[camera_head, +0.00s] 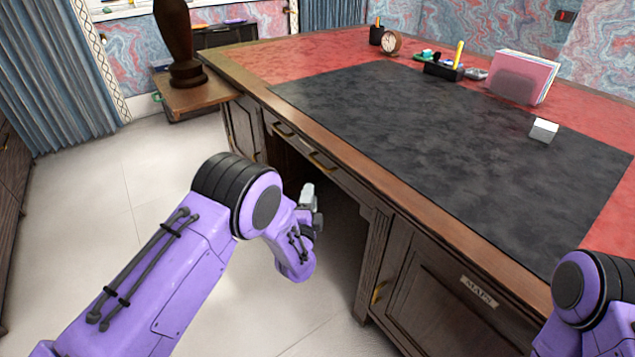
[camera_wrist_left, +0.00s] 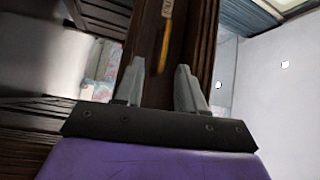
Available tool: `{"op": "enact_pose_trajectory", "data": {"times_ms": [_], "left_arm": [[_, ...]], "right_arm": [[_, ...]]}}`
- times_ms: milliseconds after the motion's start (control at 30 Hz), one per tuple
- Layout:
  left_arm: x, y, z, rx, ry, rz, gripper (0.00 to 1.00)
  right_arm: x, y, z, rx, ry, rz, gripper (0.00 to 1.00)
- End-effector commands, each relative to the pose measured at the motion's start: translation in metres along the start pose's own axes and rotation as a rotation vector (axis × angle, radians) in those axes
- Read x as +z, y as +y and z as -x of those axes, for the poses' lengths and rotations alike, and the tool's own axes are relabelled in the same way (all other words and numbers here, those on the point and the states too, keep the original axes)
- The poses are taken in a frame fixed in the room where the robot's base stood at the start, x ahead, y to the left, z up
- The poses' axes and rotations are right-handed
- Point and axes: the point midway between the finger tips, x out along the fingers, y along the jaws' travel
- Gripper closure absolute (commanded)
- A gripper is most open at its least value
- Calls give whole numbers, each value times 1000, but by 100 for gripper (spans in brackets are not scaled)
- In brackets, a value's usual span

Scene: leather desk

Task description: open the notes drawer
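The desk's front has a drawer with a brass handle (camera_head: 322,162) and another brass handle (camera_head: 283,130) farther left. I see no gap at either drawer front. No notes label is readable in the head view. My left gripper (camera_head: 309,197) is low in front of the desk's knee space, near the nearer handle. In the left wrist view its fingers (camera_wrist_left: 157,72) are apart and empty. A brass handle (camera_wrist_left: 163,48) shows between and beyond the fingertips, with a small unreadable label (camera_wrist_left: 168,8) above it. My right gripper is out of view.
A cabinet door labelled MAPS (camera_head: 440,290) is at the desk's right. The desktop's dark pad (camera_head: 430,130) holds a white block (camera_head: 543,130); a clock (camera_head: 391,42) and pink file holder (camera_head: 520,77) stand behind. The floor at left (camera_head: 110,200) is clear.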

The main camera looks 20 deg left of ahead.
Motion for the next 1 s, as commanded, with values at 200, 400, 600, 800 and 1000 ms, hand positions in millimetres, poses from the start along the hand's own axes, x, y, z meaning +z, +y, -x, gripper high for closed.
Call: {"op": "enact_pose_trajectory", "data": {"times_ms": [200, 400, 600, 800, 1000], "left_arm": [[-6, -8, -32, -37, 7, -43, 61], [-6, -8, -78, -34, 7, -42, 61], [-7, -8, -106, -30, 9, -45, 61], [-8, -9, -112, -29, 10, -46, 61], [-8, -9, -112, -28, 10, -45, 84]], "right_arm": [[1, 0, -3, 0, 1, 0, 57], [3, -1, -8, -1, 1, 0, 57], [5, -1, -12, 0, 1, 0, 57], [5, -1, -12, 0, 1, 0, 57], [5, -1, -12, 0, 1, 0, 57]]}}
